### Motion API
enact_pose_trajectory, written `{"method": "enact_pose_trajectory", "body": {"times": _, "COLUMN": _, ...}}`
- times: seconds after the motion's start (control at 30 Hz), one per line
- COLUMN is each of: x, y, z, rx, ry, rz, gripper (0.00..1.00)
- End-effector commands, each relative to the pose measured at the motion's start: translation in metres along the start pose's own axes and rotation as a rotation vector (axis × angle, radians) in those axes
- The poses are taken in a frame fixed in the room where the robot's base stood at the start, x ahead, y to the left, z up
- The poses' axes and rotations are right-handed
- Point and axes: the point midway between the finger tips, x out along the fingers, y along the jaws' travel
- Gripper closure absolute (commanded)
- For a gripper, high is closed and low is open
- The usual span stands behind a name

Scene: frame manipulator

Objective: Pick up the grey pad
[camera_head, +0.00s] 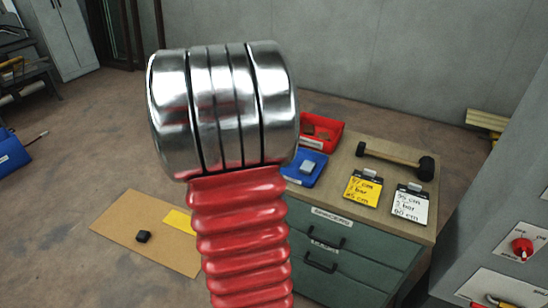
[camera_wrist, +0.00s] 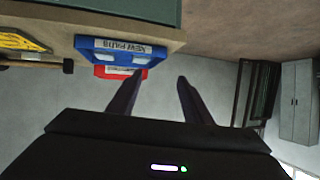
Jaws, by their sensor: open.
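The grey pad (camera_head: 308,167) lies in a blue tray (camera_head: 320,163) on the near left part of a workbench in the head view. My arm covers some of the area left of the tray. In the wrist view, which looks upside down, the blue tray (camera_wrist: 120,43) shows at the upper left with a label reading "NEW PADS". The left fingertip shows close to the tray's edge in the picture; the distance is unclear. The head view does not show my gripper.
A red tray (camera_head: 325,128) sits behind the blue one. A mallet (camera_head: 395,157), a yellow note (camera_head: 363,189) and a white note (camera_head: 410,205) lie on the workbench (camera_head: 345,215). A grey cabinet with a red knob (camera_head: 522,246) stands right. A brown board (camera_head: 125,222) lies on the floor.

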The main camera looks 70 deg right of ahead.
Motion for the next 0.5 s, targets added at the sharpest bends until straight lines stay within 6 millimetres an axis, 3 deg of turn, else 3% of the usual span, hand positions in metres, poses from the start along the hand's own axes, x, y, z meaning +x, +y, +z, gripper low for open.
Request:
{"method": "enact_pose_trajectory", "body": {"times": 0.03, "x": 0.010, "y": 0.029, "z": 0.003, "rx": 0.011, "ry": 0.019, "rz": 0.069, "gripper": 0.55}}
{"method": "enact_pose_trajectory", "body": {"times": 0.1, "x": 0.017, "y": 0.059, "z": 0.002, "rx": 0.020, "ry": 0.051, "rz": 0.145, "gripper": 0.55}}
{"method": "enact_pose_trajectory", "body": {"times": 0.2, "x": 0.022, "y": 0.091, "z": 0.002, "rx": 0.027, "ry": 0.084, "rz": 0.222, "gripper": 0.55}}
{"method": "enact_pose_trajectory", "body": {"times": 0.33, "x": 0.023, "y": 0.107, "z": 0.002, "rx": 0.030, "ry": 0.102, "rz": 0.264, "gripper": 0.55}}
{"method": "enact_pose_trajectory", "body": {"times": 0.5, "x": 0.023, "y": 0.107, "z": 0.001, "rx": 0.030, "ry": 0.104, "rz": 0.265, "gripper": 0.55}}
